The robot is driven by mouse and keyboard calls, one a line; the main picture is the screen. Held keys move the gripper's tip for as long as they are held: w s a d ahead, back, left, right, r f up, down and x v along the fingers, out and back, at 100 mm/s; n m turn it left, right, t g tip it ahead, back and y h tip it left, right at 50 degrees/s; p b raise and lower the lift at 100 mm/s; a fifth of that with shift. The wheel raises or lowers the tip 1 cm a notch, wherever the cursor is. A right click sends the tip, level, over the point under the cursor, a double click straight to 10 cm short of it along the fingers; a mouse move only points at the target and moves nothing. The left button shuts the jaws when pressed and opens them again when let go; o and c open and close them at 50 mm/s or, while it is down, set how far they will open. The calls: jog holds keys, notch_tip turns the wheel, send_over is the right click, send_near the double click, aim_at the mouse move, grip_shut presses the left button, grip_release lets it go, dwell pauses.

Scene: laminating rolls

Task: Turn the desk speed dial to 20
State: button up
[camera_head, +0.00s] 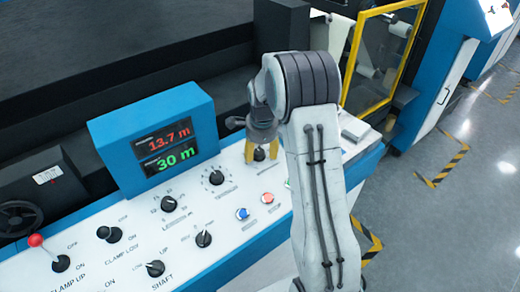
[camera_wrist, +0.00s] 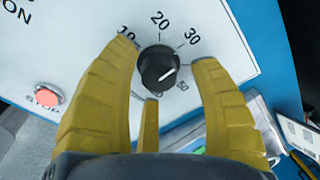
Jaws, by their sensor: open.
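The speed dial (camera_wrist: 157,67) is a black round knob on the white panel, with 10, 20, 30 and 50 readable around it. Its white pointer mark points right, past the 30, toward the part of the scale covered by a finger. My gripper (camera_wrist: 163,57) is open, with one yellow finger on each side of the knob; I cannot tell whether they touch it. In the head view the dial (camera_head: 260,154) shows between the yellow fingertips of my gripper (camera_head: 260,149), which points down at the panel.
The red stop button (camera_wrist: 47,98) lies left of the dial. The head view shows a blue button (camera_head: 242,213), a tension knob (camera_head: 216,177) and several other knobs on the desk (camera_head: 222,242). The display (camera_head: 165,145) reads 13.7 m and 30 m. A yellow-framed guard (camera_head: 352,60) stands behind.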

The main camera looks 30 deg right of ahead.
jog(key=shift+f, duration=0.2)
grip_shut()
dwell(0.6)
